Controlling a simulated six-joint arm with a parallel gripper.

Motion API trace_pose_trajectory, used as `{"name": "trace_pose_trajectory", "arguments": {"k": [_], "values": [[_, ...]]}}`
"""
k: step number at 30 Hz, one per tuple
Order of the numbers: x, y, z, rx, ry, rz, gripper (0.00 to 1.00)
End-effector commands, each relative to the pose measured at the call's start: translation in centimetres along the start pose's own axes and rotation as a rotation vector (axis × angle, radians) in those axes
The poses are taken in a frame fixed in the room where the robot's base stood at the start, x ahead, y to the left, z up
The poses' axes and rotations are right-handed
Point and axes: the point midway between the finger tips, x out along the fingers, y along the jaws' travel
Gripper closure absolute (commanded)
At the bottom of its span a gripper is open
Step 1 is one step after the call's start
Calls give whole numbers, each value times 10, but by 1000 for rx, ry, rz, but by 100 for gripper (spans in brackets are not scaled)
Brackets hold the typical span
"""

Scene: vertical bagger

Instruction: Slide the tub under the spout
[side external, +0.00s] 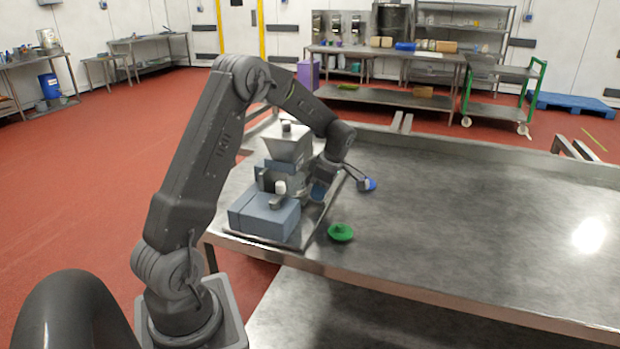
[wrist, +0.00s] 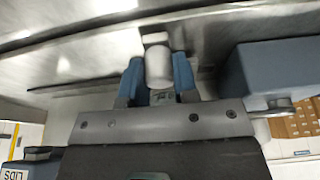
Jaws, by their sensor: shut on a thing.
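In the wrist view the two blue fingers of my gripper (wrist: 157,80) stand on either side of a small white rounded thing (wrist: 158,62), which looks like the tub, and are shut on it. In the side view my gripper (side external: 318,188) is low at the right side of the bagger, partly hidden. The bagger has a grey hopper (side external: 288,147) above a blue-grey box (side external: 265,216). A white piece (side external: 280,187) shows at its front; I cannot tell if it is the tub. The spout is not clear to see.
A green lid-like disc (side external: 340,233) lies on the steel table (side external: 470,220) at the tray's right. A blue disc (side external: 369,184) lies farther back. In the wrist view the blue-grey box (wrist: 268,72) is close right of the fingers. The table's right side is clear.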

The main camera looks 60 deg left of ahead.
Motion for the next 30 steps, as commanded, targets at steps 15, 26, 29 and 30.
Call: {"name": "trace_pose_trajectory", "arguments": {"k": [15, 26, 29, 30], "values": [[-1, -11, 1, 0, -2, 2, 93], [-1, -19, 1, 0, -2, 2, 93], [-1, -19, 0, 0, -1, 2, 65], [-1, -19, 0, 0, -1, 2, 61]]}}
